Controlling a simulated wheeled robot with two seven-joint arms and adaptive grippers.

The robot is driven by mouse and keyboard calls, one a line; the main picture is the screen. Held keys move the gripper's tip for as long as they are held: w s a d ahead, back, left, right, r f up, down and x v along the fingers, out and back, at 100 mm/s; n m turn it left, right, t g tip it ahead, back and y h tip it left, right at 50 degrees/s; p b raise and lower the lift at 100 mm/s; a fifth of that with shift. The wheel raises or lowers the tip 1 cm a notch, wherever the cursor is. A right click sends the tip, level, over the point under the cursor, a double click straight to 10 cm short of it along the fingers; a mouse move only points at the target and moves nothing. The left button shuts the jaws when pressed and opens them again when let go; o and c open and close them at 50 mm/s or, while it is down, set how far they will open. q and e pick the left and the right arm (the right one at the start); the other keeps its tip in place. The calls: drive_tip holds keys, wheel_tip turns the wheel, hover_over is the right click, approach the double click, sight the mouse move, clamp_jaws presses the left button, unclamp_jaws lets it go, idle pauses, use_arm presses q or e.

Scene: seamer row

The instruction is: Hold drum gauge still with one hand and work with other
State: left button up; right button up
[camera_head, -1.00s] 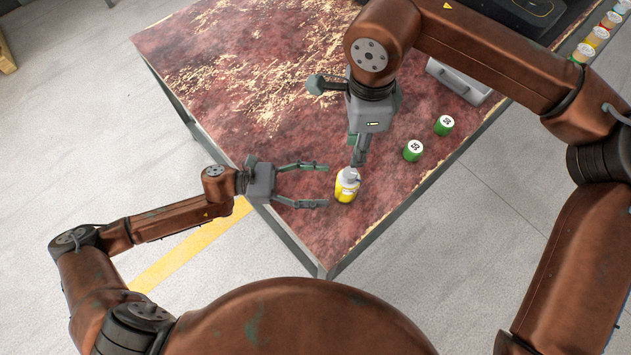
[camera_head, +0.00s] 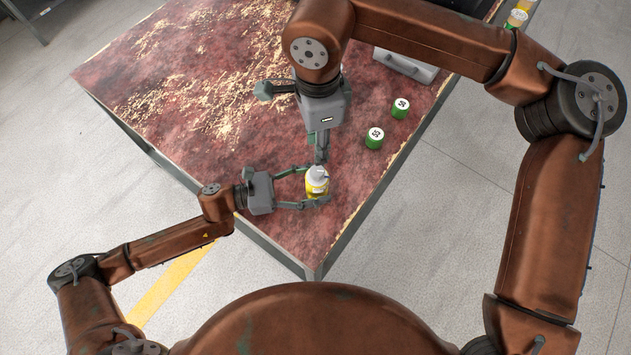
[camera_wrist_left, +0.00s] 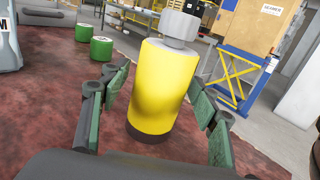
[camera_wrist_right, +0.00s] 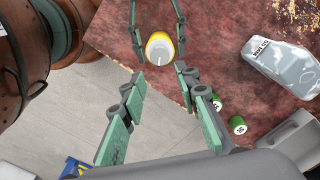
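The yellow drum gauge (camera_head: 317,184) has a pale grey knob on top and a dark base. It stands upright near the front corner of the table. My left gripper (camera_head: 311,186) is open, with one finger on each side of the drum. The left wrist view shows the drum (camera_wrist_left: 158,90) with gaps between it and both fingers (camera_wrist_left: 160,105). My right gripper (camera_head: 321,158) points down just above and behind the drum. The right wrist view shows its fingers (camera_wrist_right: 160,74) apart and empty, with the drum (camera_wrist_right: 159,50) beyond their tips.
Two green cans (camera_head: 375,138) (camera_head: 400,108) stand to the right on the red worn table (camera_head: 190,100). A grey case (camera_head: 405,66) lies behind them. A grey labelled object (camera_wrist_right: 283,66) shows in the right wrist view. The table's front edge is close to the drum.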

use_arm(q)
drive_tip(key=c, duration=1.1)
use_arm(e)
drive_tip(key=shift+o, duration=1.9)
drive_tip(key=shift+s+a+f+g, duration=0.1)
drive_tip(key=shift+a+f+g, duration=0.2)
drive_tip(key=shift+f, duration=0.1)
drive_tip(key=shift+s+a+f+n+g+y, duration=0.15)
drive_tip(key=shift+a+f+n+g+y, duration=0.25)
drive_tip(key=shift+f+n+g+y, duration=0.4)
drive_tip(key=g+y, duration=0.1)
drive_tip(key=f+g+y, duration=0.1)
drive_tip(key=g+y, duration=0.1)
drive_tip(key=shift+w+a+f+n+g, duration=0.1)
drive_tip(key=shift+w+f+n+g, duration=0.1)
drive_tip(key=shift+w+n+g, duration=0.15)
drive_tip(key=w+d+f+g+y, duration=0.3)
drive_tip(key=d+y, duration=0.1)
drive_tip(key=y, duration=0.7)
approach(317, 170)
drive_tip(key=x, duration=1)
drive_tip(key=shift+f, duration=0.35)
drive_tip(key=shift+c, duration=0.4)
drive_tip(key=shift+t, duration=0.25)
clamp_jaws()
